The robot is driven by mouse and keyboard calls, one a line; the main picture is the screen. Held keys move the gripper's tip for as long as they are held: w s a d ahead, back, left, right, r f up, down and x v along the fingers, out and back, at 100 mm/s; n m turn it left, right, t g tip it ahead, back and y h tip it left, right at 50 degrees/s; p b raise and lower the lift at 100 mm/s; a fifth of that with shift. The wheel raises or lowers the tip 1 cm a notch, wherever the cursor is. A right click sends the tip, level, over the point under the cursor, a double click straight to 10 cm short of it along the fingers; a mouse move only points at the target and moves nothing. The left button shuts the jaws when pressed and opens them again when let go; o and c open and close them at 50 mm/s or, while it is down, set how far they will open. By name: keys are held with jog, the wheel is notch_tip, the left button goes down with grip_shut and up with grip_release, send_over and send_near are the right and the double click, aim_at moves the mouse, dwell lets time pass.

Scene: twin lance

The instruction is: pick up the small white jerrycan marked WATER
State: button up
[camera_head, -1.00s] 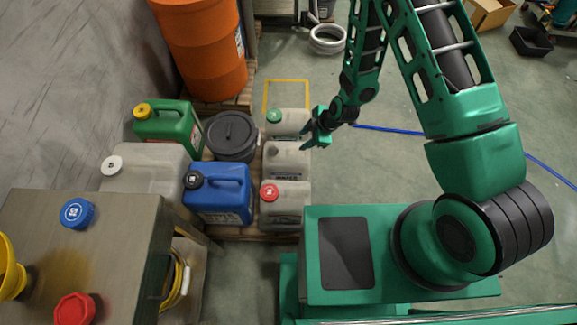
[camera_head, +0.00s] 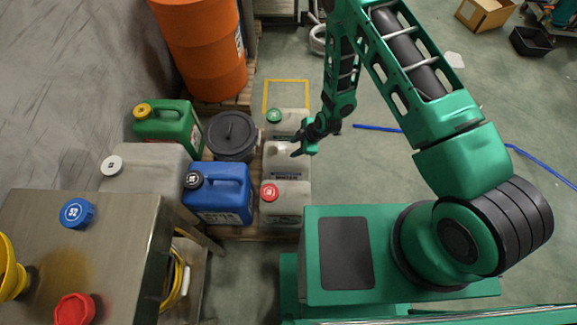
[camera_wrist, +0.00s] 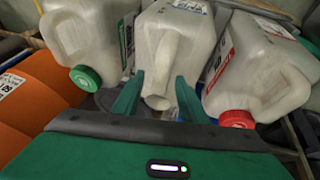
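Three small whitish jerrycans stand in a row: one with a green cap (camera_head: 289,122), a middle one (camera_head: 287,172) and one with a red cap (camera_head: 290,198). Their labels are too small or turned to read, so I cannot tell which is marked WATER. My gripper (camera_head: 298,148) is over the far part of the middle can. In the wrist view my gripper (camera_wrist: 157,88) is open, and the middle can's handle and pale neck (camera_wrist: 166,60) appear between its fingers; contact is unclear. The green-capped can (camera_wrist: 88,35) is left and the red-capped can (camera_wrist: 260,70) right.
A blue can (camera_head: 218,200), a green can (camera_head: 165,125), a large grey can (camera_head: 145,175) and a black-lidded drum (camera_head: 231,133) crowd the left. An orange barrel (camera_head: 203,50) stands behind. Right of the row the floor is open, with a blue hose (camera_head: 375,129).

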grip_shut()
jog(key=shift+r, duration=0.1)
